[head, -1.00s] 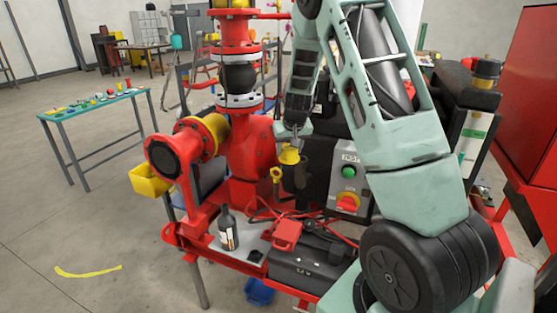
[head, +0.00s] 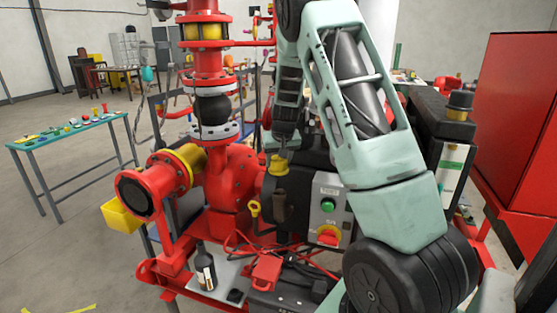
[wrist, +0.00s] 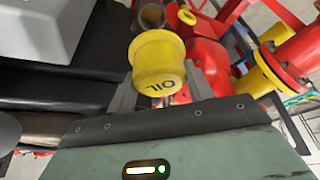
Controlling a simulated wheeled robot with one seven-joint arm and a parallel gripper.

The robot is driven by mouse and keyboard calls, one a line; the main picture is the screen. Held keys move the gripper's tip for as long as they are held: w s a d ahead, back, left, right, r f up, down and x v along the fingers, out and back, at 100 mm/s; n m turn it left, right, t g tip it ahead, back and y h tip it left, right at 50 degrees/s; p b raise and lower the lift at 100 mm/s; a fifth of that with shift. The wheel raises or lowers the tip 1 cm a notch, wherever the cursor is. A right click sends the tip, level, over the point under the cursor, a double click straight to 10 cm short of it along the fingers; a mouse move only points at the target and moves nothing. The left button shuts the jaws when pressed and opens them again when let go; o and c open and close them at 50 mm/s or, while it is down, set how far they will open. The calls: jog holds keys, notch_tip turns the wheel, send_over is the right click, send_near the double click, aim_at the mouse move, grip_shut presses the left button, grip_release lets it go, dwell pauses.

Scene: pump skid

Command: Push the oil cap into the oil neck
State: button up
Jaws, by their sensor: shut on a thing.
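The yellow oil cap (wrist: 158,62), marked OIL, is between the fingers of my gripper (wrist: 163,98) in the wrist view. My gripper is shut on it. In the head view the cap (head: 279,165) shows as a small yellow piece below my gripper (head: 281,152), in front of the dark motor. The oil neck (wrist: 150,16) appears to be the dark round tube just beyond the cap in the wrist view. The cap partly overlaps it in the picture. I cannot tell the exact gap between them. The neck is hard to make out in the head view.
The control box (head: 328,211) with green and red knobs is at right. Red pump pipework (head: 232,180) stands at left. A dark bottle (head: 204,267) and red cables are below.

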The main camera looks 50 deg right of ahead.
aim_at(280, 177)
jog(key=shift+w+d+f, duration=0.15)
jog(key=shift+d, duration=0.15)
jog(key=shift+f+b, duration=1.95)
jog(key=shift+f, duration=0.65)
jog(key=shift+f+b, duration=1.75)
jog(key=shift+b, duration=0.1)
jog(key=o, duration=1.2)
jog(key=shift+r, duration=0.1)
jog(key=b+v, duration=0.2)
jog(key=v, duration=1.5)
jog(key=shift+r+b, duration=0.25)
jog(key=shift+b, duration=0.15)
